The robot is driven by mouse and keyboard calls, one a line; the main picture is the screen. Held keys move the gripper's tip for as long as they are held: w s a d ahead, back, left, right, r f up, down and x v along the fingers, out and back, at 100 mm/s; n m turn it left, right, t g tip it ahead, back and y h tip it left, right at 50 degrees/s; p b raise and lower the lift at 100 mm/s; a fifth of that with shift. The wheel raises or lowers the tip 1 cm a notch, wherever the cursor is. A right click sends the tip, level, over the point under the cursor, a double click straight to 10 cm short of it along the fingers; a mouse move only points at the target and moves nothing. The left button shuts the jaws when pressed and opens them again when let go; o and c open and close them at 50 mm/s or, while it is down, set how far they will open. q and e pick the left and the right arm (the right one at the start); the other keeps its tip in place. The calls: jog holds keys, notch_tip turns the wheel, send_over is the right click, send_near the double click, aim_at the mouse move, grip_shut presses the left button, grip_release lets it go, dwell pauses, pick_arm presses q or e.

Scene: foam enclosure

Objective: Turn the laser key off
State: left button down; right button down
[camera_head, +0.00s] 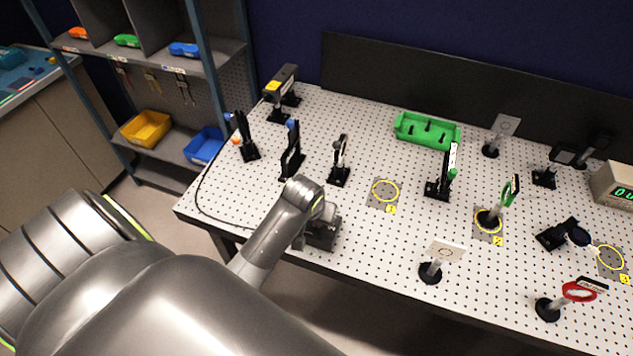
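My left arm comes in from the left and bottom. Its gripper (322,212) is at the near left part of the perforated white table (400,260), right over a small dark box (322,235) at the front edge. The wrist covers much of this box. I cannot see a key on it, and I cannot tell whether the gripper touches it. The fingers are too hidden to show whether they are open or shut. A black cable (200,200) runs along the table's left edge towards the box. A dark laser-like housing (283,82) with a yellow label stands at the back left. My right gripper is not in view.
Black optic mounts (291,155) and (340,165) stand just behind the gripper. A green tray (427,131), yellow-ringed marks (385,193) and more posts (431,270) lie to the right. A shelf with bins (147,128) stands at left.

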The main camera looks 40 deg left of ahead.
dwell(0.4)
pick_arm(q)
jog(key=c, duration=1.5)
grip_release()
jog(key=shift+c, duration=0.2)
